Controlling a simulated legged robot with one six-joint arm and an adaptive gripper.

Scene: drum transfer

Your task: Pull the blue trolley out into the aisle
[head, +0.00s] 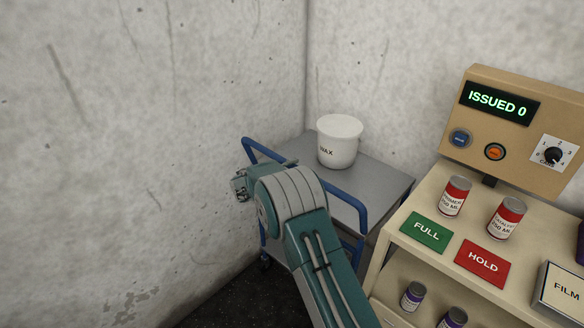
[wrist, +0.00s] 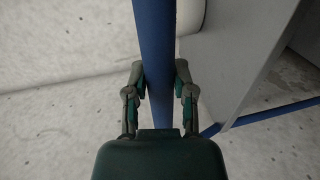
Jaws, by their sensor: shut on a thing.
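The blue trolley (head: 378,182) stands in the corner between two concrete walls. It has a grey top and blue tube rails. A white tub marked WAX (head: 338,142) sits on its top. My gripper (head: 240,185) is at the trolley's left end, by the blue handle (head: 262,150), and my arm hides part of that end. In the wrist view, my gripper (wrist: 159,82) is shut on the blue handle (wrist: 154,35), with one finger on each side of the bar.
A beige shelf unit (head: 392,252) stands close to the trolley's right side. It carries red-and-white cans (head: 455,197), FULL (head: 427,232) and HOLD (head: 482,263) cards, and a panel (head: 480,85) reading ISSUED 0. The left wall is near the handle. Dark floor (head: 225,300) shows at the bottom.

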